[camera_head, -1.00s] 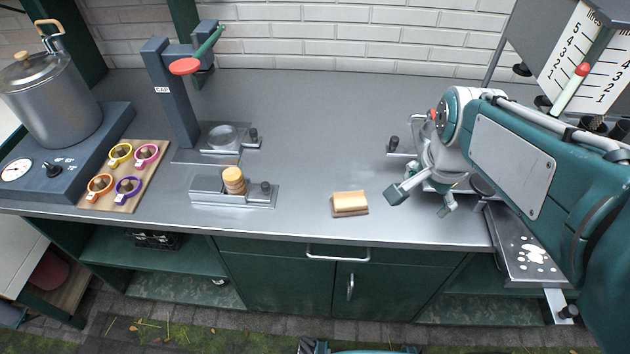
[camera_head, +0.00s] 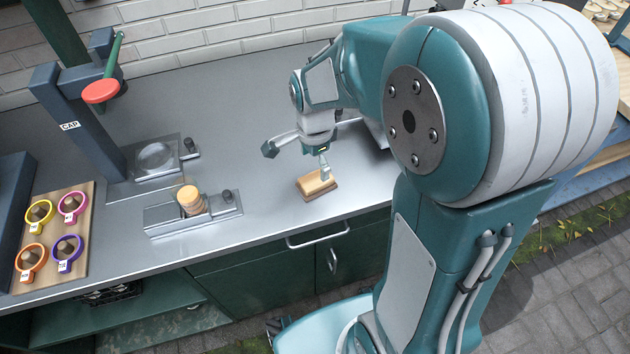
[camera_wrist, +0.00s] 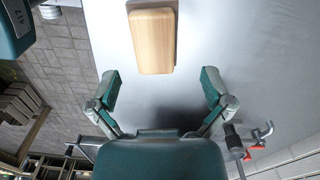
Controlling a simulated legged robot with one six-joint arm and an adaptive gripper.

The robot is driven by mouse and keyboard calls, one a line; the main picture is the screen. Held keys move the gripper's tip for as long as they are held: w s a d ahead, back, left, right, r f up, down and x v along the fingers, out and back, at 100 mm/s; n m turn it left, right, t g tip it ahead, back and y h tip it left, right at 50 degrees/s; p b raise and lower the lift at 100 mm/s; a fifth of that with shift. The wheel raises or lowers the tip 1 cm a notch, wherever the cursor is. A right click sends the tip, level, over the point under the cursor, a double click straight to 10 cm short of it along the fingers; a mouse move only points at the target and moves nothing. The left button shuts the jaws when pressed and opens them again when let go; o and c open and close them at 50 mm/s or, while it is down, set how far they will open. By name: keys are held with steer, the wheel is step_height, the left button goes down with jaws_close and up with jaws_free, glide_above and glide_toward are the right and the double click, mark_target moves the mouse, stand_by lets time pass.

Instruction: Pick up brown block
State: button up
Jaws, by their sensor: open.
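The brown block (camera_head: 317,184) lies flat on the metal counter near its front edge. It has a light wooden top and a darker base. In the wrist view the block (camera_wrist: 153,42) is at the top middle, beyond the fingertips. My gripper (camera_head: 297,160) is just behind and above the block in the head view, its fingers spread. In the wrist view my gripper (camera_wrist: 159,88) is open and empty, with the block apart from both fingers and lying ahead between their lines.
A metal fixture holding stacked round tan pieces (camera_head: 190,200) stands left of the block. A capping press (camera_head: 85,125) stands farther left, near a wooden board with several coloured rings (camera_head: 50,215). A drawer handle (camera_head: 318,235) is below the counter edge. Counter around the block is clear.

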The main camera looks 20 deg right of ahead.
mark_target(315, 179)
steer(key=f, duration=0.4)
steer(key=shift+s+f, duration=0.3)
steer(key=shift+f, duration=0.05)
steer(key=shift+d+f, duration=0.25)
steer(key=shift+d, duration=0.05)
steer(key=shift+a, duration=0.4)
steer(key=c, duration=1.2)
